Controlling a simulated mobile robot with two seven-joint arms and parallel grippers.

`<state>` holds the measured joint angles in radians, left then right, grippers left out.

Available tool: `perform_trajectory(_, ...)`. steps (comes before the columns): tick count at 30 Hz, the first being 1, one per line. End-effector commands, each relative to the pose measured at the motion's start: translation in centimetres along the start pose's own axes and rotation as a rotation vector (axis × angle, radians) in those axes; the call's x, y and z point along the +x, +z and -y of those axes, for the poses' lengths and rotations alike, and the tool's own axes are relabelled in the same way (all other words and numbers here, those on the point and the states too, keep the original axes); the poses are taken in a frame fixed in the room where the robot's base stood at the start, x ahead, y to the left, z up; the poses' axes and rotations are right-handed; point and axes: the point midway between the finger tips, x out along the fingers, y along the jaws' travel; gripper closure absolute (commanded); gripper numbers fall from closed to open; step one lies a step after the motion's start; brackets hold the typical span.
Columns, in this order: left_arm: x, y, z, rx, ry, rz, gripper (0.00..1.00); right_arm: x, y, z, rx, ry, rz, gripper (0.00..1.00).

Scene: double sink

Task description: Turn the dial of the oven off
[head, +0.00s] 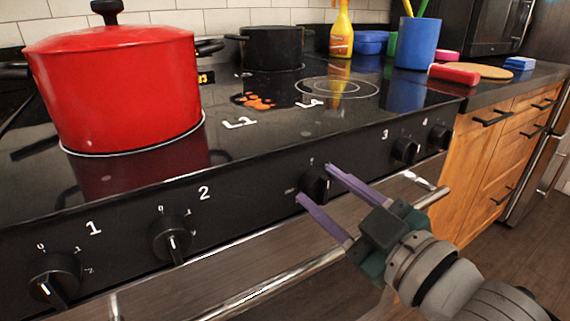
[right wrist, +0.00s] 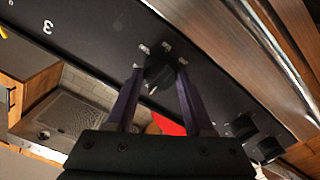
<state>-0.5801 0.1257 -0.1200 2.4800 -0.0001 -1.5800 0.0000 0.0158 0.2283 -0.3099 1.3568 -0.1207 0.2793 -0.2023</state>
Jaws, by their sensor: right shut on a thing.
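The black oven dial (head: 316,183) sits in the middle of the dark front panel, between the knobs marked 2 and 3. My right gripper (head: 313,181) has one purple finger on each side of it and is shut on the dial. In the right wrist view the dial (right wrist: 158,72) shows between the fingertips (right wrist: 160,68), with small white marks around it. The exact angle of its pointer is hard to tell. My left gripper is out of view.
Other knobs (head: 172,238) line the same panel on both sides. A metal oven handle (head: 270,285) runs below it. On the black cooktop stand a red lidded pot (head: 115,90) and a black pot (head: 270,48). Wooden cabinets (head: 490,150) are at right.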

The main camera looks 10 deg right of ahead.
Motion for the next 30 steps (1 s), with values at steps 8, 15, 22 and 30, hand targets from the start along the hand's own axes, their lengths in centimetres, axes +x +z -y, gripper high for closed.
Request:
perform_trajectory(8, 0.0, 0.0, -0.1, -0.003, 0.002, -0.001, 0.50, 0.0, 0.0, 0.0, -0.001, -0.001, 0.000, 0.40)
perform_trajectory(15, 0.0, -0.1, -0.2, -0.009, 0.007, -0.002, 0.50, 0.0, 0.0, 0.0, 0.000, 0.000, 0.000, 0.17)
perform_trajectory(22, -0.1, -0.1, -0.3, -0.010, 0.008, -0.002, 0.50, -0.2, 0.0, 0.0, 0.001, 0.000, 0.001, 0.17)
perform_trajectory(30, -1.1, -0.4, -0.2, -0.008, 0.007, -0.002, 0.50, -4.2, -0.1, 0.0, 0.002, -0.002, 0.004, 0.17)
